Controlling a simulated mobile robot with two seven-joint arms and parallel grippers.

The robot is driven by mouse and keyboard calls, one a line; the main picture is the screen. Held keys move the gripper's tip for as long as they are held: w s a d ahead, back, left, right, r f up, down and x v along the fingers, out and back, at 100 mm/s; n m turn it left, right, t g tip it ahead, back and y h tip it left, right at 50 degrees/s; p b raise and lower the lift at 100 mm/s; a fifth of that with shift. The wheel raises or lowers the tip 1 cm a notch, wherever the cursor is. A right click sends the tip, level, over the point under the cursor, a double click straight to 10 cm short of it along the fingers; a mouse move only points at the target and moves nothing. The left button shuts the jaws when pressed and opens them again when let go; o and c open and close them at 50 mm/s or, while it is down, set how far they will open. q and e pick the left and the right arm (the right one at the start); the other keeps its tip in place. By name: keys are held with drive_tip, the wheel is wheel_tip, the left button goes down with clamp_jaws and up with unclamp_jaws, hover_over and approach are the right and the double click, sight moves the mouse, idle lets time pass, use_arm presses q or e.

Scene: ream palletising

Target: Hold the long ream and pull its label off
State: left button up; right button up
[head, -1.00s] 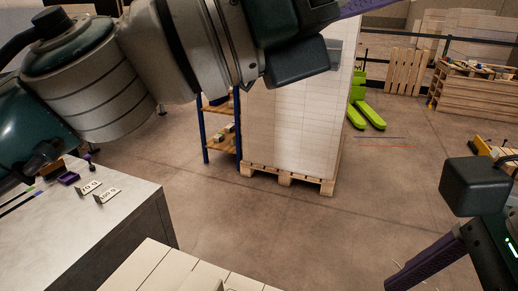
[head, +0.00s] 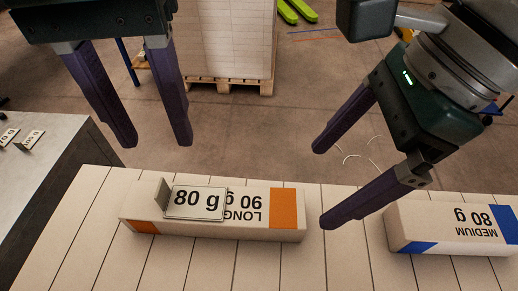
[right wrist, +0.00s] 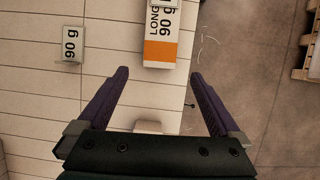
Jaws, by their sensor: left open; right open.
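The long ream (head: 255,230) is a white pack with orange ends, lying on the pale slatted surface. Its print reads LONG and 90 g. A folded card label (head: 196,203) marked 80 g is on its top and hides part of the print. My left gripper (head: 155,138) is open and empty, behind the ream's left part in the head view. My right gripper (head: 323,186) is open and empty, just past the ream's right end. In the right wrist view the ream's orange end (right wrist: 167,50) shows ahead of the open fingers (right wrist: 160,74).
A medium ream (head: 450,228) with blue ends, marked 80 g, lies to the right on the slats (head: 345,270). A 90 g card (right wrist: 70,45) stands apart in the right wrist view. A grey table (head: 45,175) with small cards is at left. A tall wrapped stack (head: 225,40) stands behind.

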sight(291, 208)
drive_tip(key=x, duration=1)
drive_tip(key=shift+r, duration=0.1)
